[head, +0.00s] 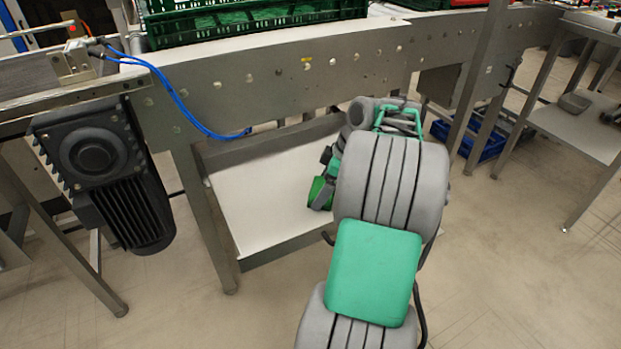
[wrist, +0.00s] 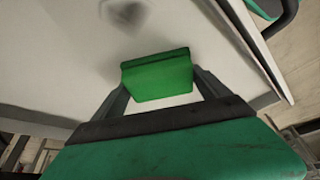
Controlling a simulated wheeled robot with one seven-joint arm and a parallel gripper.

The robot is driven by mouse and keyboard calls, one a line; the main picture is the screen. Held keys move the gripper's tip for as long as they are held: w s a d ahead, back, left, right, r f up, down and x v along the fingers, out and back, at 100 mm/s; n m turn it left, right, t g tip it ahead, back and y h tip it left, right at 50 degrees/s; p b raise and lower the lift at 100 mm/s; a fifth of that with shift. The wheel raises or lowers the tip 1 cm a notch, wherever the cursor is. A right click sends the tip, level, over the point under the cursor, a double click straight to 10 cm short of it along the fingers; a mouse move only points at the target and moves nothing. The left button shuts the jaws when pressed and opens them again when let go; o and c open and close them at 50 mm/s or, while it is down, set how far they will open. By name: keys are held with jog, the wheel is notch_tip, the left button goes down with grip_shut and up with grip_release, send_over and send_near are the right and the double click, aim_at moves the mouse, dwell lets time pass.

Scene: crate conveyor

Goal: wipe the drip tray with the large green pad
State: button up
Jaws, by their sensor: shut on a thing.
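The drip tray (head: 255,190) is the white, steel-edged shelf under the conveyor in the head view. Its pale surface (wrist: 55,50) fills much of the wrist view, with a dark smudge (wrist: 125,12) near the top edge. The green pad (wrist: 157,78) is a small thick block between my fingers. It also shows in the head view (head: 318,192), over the right part of the tray. My gripper (wrist: 160,85) is shut on the pad. I cannot tell whether the pad touches the tray. My arm hides the tray's right end in the head view.
The steel conveyor side (head: 270,80) runs above the tray, with a green crate (head: 250,22) on top. A blue hose (head: 185,108) hangs in front. A black motor (head: 110,170) stands left. A blue crate (head: 487,140) sits behind at right.

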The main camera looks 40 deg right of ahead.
aim_at(310, 193)
jog(key=shift+w+a+f+b, duration=0.1)
jog(key=shift+w+a+b, duration=0.15)
jog(key=shift+a, duration=0.7)
jog(key=shift+w+a+b, duration=0.15)
jog(key=shift+a+b, duration=0.1)
jog(key=shift+a, duration=0.7)
jog(key=r+p, duration=0.1)
jog(key=r, duration=0.2)
jog(key=shift+a+p, duration=0.35)
notch_tip(310, 193, up, 5)
jog(key=p, duration=0.5)
jog(key=shift+r, duration=0.2)
